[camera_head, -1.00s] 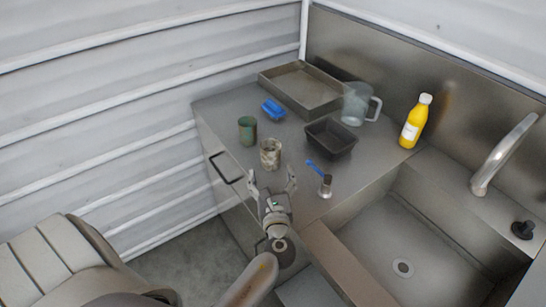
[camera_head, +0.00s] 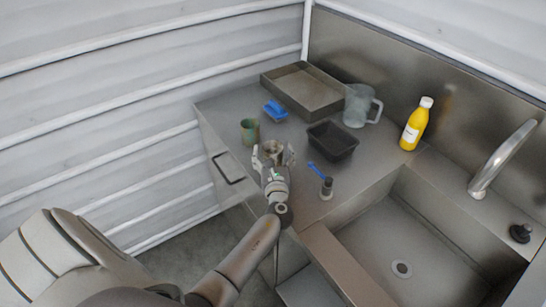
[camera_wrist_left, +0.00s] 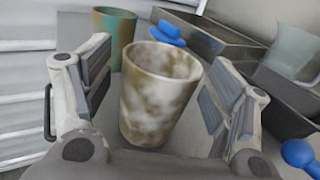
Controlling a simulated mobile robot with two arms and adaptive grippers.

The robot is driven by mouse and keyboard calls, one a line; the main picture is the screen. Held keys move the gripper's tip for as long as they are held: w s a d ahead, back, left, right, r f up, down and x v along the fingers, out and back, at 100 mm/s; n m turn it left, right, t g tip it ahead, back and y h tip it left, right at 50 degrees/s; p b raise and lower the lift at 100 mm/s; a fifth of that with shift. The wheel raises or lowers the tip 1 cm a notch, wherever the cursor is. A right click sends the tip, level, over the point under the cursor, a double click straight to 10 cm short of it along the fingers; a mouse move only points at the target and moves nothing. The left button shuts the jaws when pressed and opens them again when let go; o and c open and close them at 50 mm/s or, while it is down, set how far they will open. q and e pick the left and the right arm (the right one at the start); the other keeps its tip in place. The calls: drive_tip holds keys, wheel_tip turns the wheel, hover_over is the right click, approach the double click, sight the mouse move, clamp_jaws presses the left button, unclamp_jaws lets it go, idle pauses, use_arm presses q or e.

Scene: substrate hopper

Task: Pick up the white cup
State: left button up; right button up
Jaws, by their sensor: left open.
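The white cup (camera_wrist_left: 155,98) is off-white with brown-grey mottling and stands upright on the metal counter. In the left wrist view it sits between the open fingers of my left gripper (camera_wrist_left: 155,110), with a gap on each side. In the head view the cup (camera_head: 274,149) is partly hidden behind my left gripper (camera_head: 274,160), which reaches in from the near side with its fingers spread. My right gripper is in neither view.
A green cup (camera_head: 250,131) stands just left of the white cup. A blue brush (camera_head: 274,110), a shallow metal tray (camera_head: 318,104), a black bin (camera_head: 333,143), a clear jug (camera_head: 357,106), a blue-handled tool (camera_head: 326,186) and a yellow bottle (camera_head: 415,126) are around. A sink (camera_head: 400,235) lies right.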

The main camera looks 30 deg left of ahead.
use_arm(q)
drive_tip(key=shift+w+a, duration=0.2)
drive_tip(key=shift+w, duration=0.05)
drive_tip(key=c, duration=1.1)
drive_tip(key=shift+r, duration=0.2)
